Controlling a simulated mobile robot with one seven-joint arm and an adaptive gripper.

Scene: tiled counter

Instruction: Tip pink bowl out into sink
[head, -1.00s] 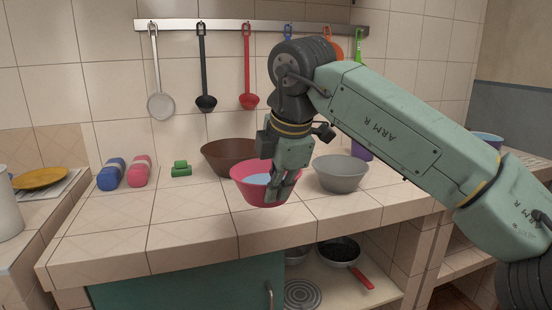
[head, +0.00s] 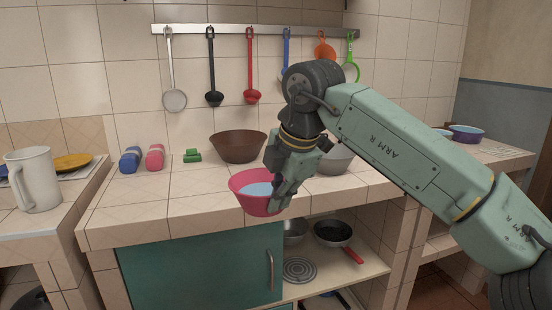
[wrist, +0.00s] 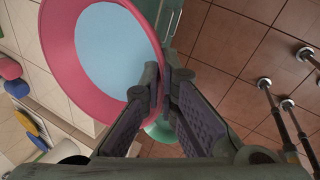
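The pink bowl (head: 254,199) holds a pale blue fill and is near the counter's front edge, about level. In the wrist view the bowl (wrist: 57,50) fills the upper left, with the blue surface showing inside the rim. My gripper (head: 281,202) is at the right side of the bowl. Its fingertips (wrist: 170,74) are close together on the rim, so it appears shut on the bowl. I cannot make out a sink in these views.
A brown bowl (head: 238,147) and a partly hidden grey bowl (head: 336,161) stand behind on the tiled counter (head: 190,200). Blue (head: 131,159) and pink (head: 155,157) rolled items lie at left. A white pitcher (head: 36,180) stands on the left counter. Pans sit on the shelf below.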

